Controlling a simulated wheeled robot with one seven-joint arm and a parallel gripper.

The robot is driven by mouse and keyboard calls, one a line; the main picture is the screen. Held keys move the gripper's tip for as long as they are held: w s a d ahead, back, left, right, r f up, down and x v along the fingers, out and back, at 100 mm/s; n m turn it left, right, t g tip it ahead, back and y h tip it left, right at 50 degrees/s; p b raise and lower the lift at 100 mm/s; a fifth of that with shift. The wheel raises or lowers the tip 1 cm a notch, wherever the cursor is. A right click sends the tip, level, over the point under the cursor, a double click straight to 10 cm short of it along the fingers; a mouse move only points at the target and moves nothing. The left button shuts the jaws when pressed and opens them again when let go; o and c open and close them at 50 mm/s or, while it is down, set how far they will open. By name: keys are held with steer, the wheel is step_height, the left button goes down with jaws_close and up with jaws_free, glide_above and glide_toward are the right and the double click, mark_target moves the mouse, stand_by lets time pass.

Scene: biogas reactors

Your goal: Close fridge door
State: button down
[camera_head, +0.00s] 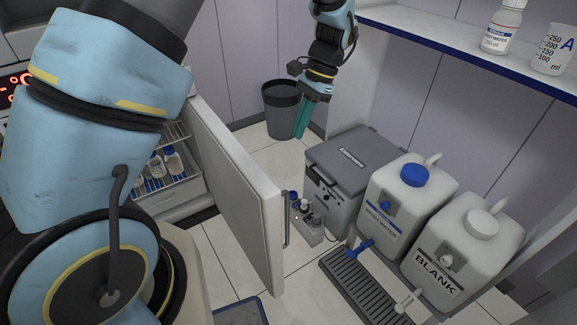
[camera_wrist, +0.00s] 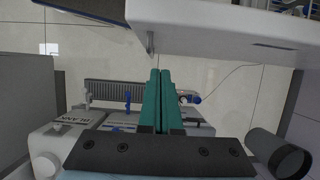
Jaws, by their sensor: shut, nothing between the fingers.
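The fridge door (camera_head: 235,190) is white and stands wide open, its outer face with a vertical handle (camera_head: 286,218) turned to the right. Behind it, the fridge interior (camera_head: 180,192) shows a rack with several blue-capped bottles. My gripper (camera_head: 301,136) has teal fingers that point down, beyond the door on its outer side and apart from it. In the wrist view the two fingers (camera_wrist: 161,72) lie together with nothing between them. The door (camera_wrist: 225,35) also crosses the top right of the wrist view, beyond the fingertips.
A grey cooler box (camera_head: 350,175), two white jugs (camera_head: 405,205) and a drip tray (camera_head: 365,290) stand to the right of the door. A dark bin (camera_head: 281,108) stands behind my gripper. A shelf (camera_head: 450,45) runs at upper right. Some tiled floor is clear beside the door.

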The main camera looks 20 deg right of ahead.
steer(key=s+a+f+p, duration=0.1)
steer(key=a+f+p, duration=0.1)
steer(key=a+f, duration=0.5)
steer(key=shift+s+a+f, duration=0.15)
steer(key=shift+f, duration=0.3)
